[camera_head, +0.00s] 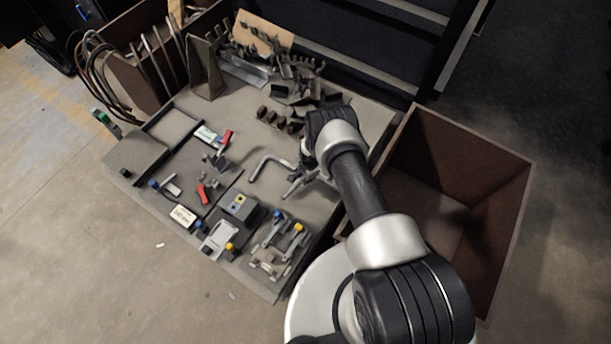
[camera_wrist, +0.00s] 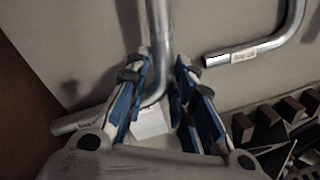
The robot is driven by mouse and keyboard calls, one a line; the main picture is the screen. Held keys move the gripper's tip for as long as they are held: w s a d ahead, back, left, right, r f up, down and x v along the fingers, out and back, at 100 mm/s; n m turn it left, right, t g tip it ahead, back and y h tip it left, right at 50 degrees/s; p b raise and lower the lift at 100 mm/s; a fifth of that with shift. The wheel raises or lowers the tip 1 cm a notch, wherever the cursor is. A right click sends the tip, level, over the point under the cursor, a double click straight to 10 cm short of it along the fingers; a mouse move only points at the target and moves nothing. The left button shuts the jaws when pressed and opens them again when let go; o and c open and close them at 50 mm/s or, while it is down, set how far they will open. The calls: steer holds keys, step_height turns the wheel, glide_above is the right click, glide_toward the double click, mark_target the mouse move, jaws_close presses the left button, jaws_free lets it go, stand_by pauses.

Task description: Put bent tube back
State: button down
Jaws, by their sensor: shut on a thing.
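My gripper (camera_wrist: 161,78), with blue-lined fingers, is shut on a bent metal tube (camera_wrist: 158,30) in the wrist view. The tube runs from the top edge down between the fingers, then bends left to a labelled end. A second bent tube (camera_wrist: 272,43) lies to the right with a white label near its end. In the head view a bent tube (camera_head: 268,160) lies on the table, left of my gripper (camera_head: 303,180). The arm hides most of the gripper and its held tube there.
The work table (camera_head: 250,205) carries several tools, red clips and small fixtures at its left and front. Dark blocks (camera_head: 278,118) stand in a row behind the gripper. A large empty brown bin (camera_head: 410,165) stands at the right of the table.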

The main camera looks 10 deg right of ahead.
steer(key=shift+f, duration=2)
stand_by(0.5)
steer(key=c, duration=1.3)
jaws_free()
steer(key=shift+s, duration=0.1)
steer(key=shift+r, duration=0.4)
step_height(320, 180, up, 11)
steer(key=s, duration=0.1)
steer(key=shift+s+d, duration=0.35)
